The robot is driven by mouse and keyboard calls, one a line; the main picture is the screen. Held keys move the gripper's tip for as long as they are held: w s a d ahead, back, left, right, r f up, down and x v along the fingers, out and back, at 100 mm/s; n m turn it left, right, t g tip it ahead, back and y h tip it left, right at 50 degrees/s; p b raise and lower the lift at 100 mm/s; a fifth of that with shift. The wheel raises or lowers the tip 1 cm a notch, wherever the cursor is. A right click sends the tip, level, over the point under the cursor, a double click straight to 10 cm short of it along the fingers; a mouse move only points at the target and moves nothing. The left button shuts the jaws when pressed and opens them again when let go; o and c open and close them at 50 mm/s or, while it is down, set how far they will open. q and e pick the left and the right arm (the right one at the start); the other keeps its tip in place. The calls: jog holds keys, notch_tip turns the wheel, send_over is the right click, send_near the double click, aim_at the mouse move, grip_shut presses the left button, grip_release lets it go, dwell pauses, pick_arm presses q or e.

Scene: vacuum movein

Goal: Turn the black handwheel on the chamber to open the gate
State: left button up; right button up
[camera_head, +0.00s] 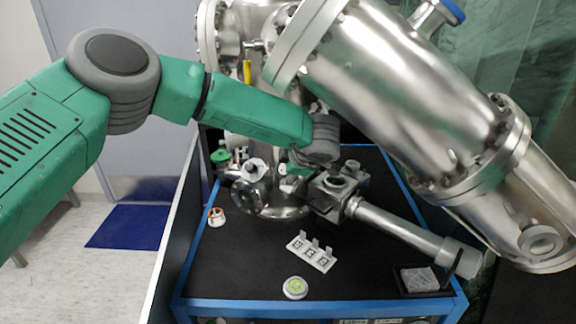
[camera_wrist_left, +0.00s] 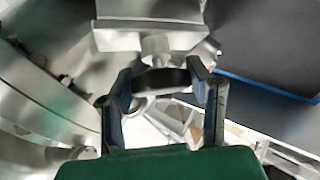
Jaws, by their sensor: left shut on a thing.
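The black handwheel (camera_wrist_left: 174,78) shows in the left wrist view as a dark curved band below a metal fitting, between my two fingers. My left gripper (camera_wrist_left: 160,72) is shut on it, one finger on each side. In the head view, my left arm reaches across the chamber (camera_head: 390,80), and my left gripper (camera_head: 297,167) is small and partly hidden below the wrist. I cannot make out the handwheel in the head view. The gate is not clearly visible. My right gripper is not in view.
The chamber stands over a black-topped table with a blue edge (camera_head: 320,308). A metal tube (camera_head: 405,230) slants right from a square metal block (camera_head: 340,187). A white labelled piece (camera_head: 310,252) and a round green-and-white item (camera_head: 295,287) lie on the tabletop. Bare tabletop surrounds them.

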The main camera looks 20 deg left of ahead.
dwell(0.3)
pick_arm(q)
jog(key=o, duration=1)
jog(key=shift+o, duration=0.9)
jog(key=shift+w+f, duration=0.1)
jog(key=shift+f, duration=0.05)
jog(key=shift+d+r, duration=0.1)
jog(key=shift+r, duration=0.15)
jog(key=s+d, duration=0.8)
jog(key=s, duration=0.1)
jog(key=shift+s+d, duration=0.15)
jog(key=shift+d, duration=0.15)
jog(key=shift+r, duration=0.1)
